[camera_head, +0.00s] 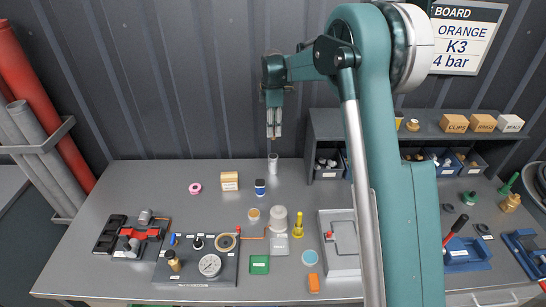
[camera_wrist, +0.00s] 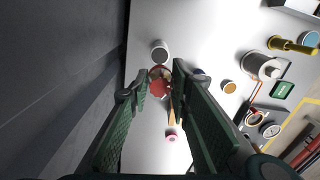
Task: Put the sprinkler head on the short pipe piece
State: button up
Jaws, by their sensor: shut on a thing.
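My gripper (camera_head: 273,134) hangs pointing down above the back of the bench in the head view. In the wrist view its green fingers (camera_wrist: 160,80) are closed on a small red and brass piece, the sprinkler head (camera_wrist: 157,86). In the head view the sprinkler head is too small to make out between the fingertips. The short pipe piece (camera_head: 272,164), a small grey upright cylinder, stands on the bench below my gripper, apart from it. In the wrist view the pipe piece (camera_wrist: 160,47) shows just beyond the fingertips.
A wooden block (camera_head: 229,181), a blue jar (camera_head: 260,187) and a pink tape roll (camera_head: 195,188) stand near the pipe piece. A shelf with bins (camera_head: 328,125) rises to the right. A gauge panel (camera_head: 196,270) lies at the front. The bench left of the pipe is mostly clear.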

dwell(0.3)
send_over(273, 156)
jog(key=shift+f, duration=3.1)
jog(key=shift+f+p, duration=0.3)
jog(key=shift+f, duration=1.6)
jog(key=shift+f, duration=0.15)
jog(key=o, duration=0.9)
notch_tip(273, 156, up, 12)
jog(key=shift+r+b, duration=0.2)
jog(key=shift+b, duration=0.1)
